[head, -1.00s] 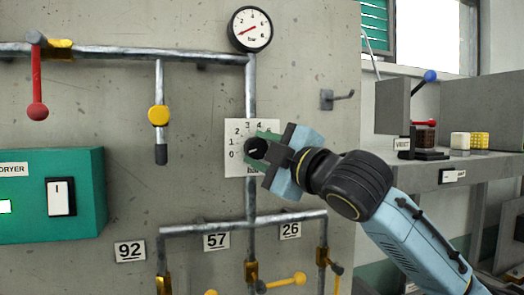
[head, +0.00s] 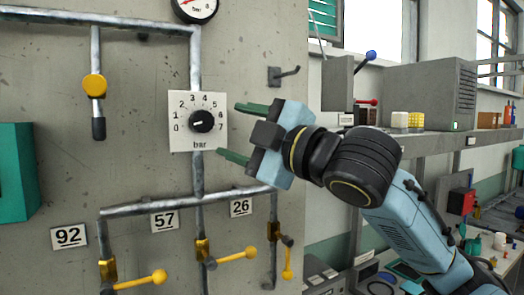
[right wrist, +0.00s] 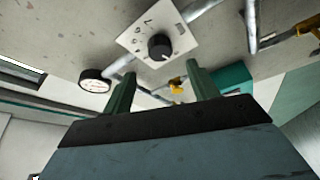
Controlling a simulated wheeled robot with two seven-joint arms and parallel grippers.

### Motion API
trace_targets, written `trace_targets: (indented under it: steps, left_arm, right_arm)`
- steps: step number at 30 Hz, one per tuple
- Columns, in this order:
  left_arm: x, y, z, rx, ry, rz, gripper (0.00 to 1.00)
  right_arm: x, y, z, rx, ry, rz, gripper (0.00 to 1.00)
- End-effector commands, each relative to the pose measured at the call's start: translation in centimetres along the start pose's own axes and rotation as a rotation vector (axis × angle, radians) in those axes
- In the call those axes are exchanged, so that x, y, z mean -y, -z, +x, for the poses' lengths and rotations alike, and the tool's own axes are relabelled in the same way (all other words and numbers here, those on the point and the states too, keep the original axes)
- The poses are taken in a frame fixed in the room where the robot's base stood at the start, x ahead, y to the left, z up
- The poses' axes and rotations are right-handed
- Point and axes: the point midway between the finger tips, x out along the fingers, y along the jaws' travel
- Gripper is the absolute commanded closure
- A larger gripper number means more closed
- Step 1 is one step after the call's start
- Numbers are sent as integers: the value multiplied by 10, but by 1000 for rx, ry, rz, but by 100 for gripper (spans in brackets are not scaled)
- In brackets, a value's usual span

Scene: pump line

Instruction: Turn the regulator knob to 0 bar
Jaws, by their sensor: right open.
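The black regulator knob (head: 202,122) sits on a square white dial plate (head: 180,142) marked 0 to 7 bar, on the pipe. Its pale pointer mark points left, toward the 0. My right gripper (head: 241,132) is open, with its green fingers apart and empty. It is to the right of the knob and does not touch it. In the right wrist view the knob (right wrist: 160,47) shows beyond and between the two fingers (right wrist: 160,88). My left gripper is not in view.
A pressure gauge (head: 195,8) is cut off at the top of the head view; it shows whole in the right wrist view (right wrist: 95,80). Yellow-handled valves (head: 238,255) are below the dial.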

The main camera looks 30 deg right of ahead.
Motion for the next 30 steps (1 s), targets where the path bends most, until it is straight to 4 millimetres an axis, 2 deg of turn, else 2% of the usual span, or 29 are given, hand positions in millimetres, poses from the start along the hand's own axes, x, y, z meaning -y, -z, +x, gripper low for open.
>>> trace_targets:
  steps: [3,10,26,30]
  left_arm:
    - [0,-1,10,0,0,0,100]
    - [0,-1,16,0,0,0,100]
    - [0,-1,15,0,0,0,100]
    - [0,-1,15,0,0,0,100]
  right_arm:
    - [2,-2,-24,1,-2,-4,41]
    - [1,-1,-48,2,0,-1,41]
    - [0,0,-51,0,1,1,41]
    - [9,-5,-47,10,16,21,41]
